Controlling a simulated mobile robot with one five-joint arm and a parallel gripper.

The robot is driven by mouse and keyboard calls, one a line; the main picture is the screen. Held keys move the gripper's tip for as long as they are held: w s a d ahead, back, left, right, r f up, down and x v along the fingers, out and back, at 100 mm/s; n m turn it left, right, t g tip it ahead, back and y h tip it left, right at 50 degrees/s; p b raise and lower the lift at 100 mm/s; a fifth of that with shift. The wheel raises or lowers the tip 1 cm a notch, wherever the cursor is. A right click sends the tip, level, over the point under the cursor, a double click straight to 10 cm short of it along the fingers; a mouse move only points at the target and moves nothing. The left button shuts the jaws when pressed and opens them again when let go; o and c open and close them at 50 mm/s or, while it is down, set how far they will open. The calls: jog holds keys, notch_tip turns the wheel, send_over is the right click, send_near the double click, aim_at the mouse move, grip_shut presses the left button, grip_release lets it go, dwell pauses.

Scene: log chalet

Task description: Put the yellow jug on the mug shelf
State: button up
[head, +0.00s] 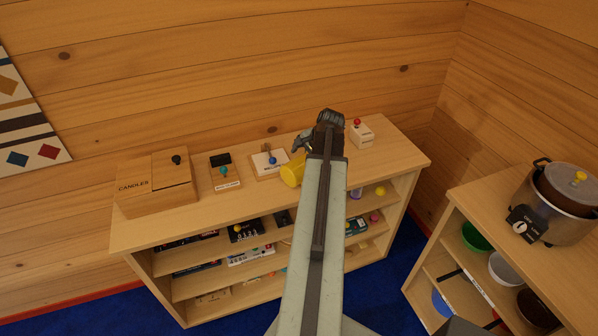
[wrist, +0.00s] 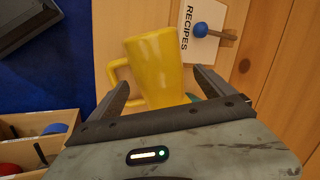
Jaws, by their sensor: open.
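The yellow jug (head: 293,171) stands on the top of the light wood shelf unit (head: 140,231), partly hidden behind my arm in the head view. In the wrist view the yellow jug (wrist: 157,66) lies ahead of and between my open fingers, its handle toward the left finger. My gripper (wrist: 165,90) is open and its fingers reach beside the jug's near part; I cannot tell whether they touch it. In the head view my gripper (head: 328,120) is seen from behind, over the unit's top. I cannot tell which shelf is the mug shelf.
A candles box (head: 135,190), a recipes card holder (head: 268,162) and small knobbed blocks stand along the top. Lower shelves hold boxes and small items. At right, another shelf unit carries a cooker (head: 560,205), with several bowls below, including a green one (head: 476,236).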

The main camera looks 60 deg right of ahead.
jog(key=b+x, duration=0.1)
jog(key=x, duration=0.1)
jog(key=b+x, duration=0.4)
jog(key=shift+s+d+f, duration=0.1)
jog(key=shift+s+d, duration=0.15)
jog(key=shift+r, duration=0.25)
jog(key=shift+p, duration=0.3)
jog(key=c, duration=1.8)
